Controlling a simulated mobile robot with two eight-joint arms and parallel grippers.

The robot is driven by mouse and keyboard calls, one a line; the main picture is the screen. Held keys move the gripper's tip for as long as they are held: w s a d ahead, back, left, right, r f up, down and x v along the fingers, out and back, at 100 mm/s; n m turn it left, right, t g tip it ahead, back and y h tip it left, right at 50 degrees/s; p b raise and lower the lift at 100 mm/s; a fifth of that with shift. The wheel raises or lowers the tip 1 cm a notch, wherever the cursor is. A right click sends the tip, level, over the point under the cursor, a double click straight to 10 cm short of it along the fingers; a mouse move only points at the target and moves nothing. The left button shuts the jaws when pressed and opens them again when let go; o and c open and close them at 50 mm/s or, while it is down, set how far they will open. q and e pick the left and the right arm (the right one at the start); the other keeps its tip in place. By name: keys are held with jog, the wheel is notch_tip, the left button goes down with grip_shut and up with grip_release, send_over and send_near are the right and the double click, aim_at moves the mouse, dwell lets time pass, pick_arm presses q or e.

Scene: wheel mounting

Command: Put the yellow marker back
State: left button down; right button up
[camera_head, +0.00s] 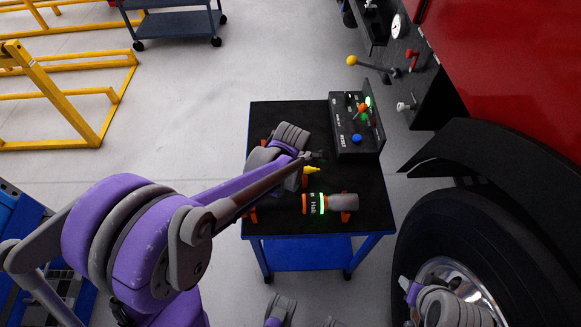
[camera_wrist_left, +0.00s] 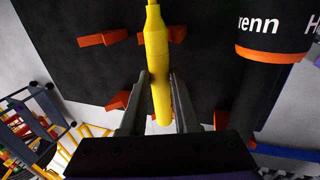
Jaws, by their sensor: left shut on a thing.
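The yellow marker (camera_wrist_left: 157,65) lies lengthwise between the fingers of my left gripper (camera_wrist_left: 160,82), which is shut on it. In the head view my left gripper (camera_head: 308,158) is over the cart's black top, and the yellow marker's end (camera_head: 312,170) sticks out beside it. Orange holder blocks (camera_wrist_left: 103,38) sit on the black surface around the marker in the wrist view. I cannot tell whether the marker touches them or hangs above. Part of my right arm shows at the lower right by the wheel; its gripper fingers cannot be made out.
A black and grey tool with a green light ring (camera_head: 321,204) lies on the blue cart (camera_head: 377,240), near the marker. A black control box (camera_head: 345,143) with buttons stands at the cart's back right. A red vehicle (camera_head: 505,75) with a big tyre (camera_head: 450,235) is to the right.

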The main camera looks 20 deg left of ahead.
pick_arm(q)
jog(key=shift+f+b, duration=0.4)
jog(key=shift+f, duration=0.15)
jog(key=c, duration=0.6)
grip_release()
jog(key=shift+r, duration=0.1)
jog(key=p+v, duration=0.1)
jog(key=v, duration=0.9)
jog(key=shift+s+r+p, duration=0.2)
jog(key=shift+r+p, duration=0.1)
jog(key=shift+p, duration=0.05)
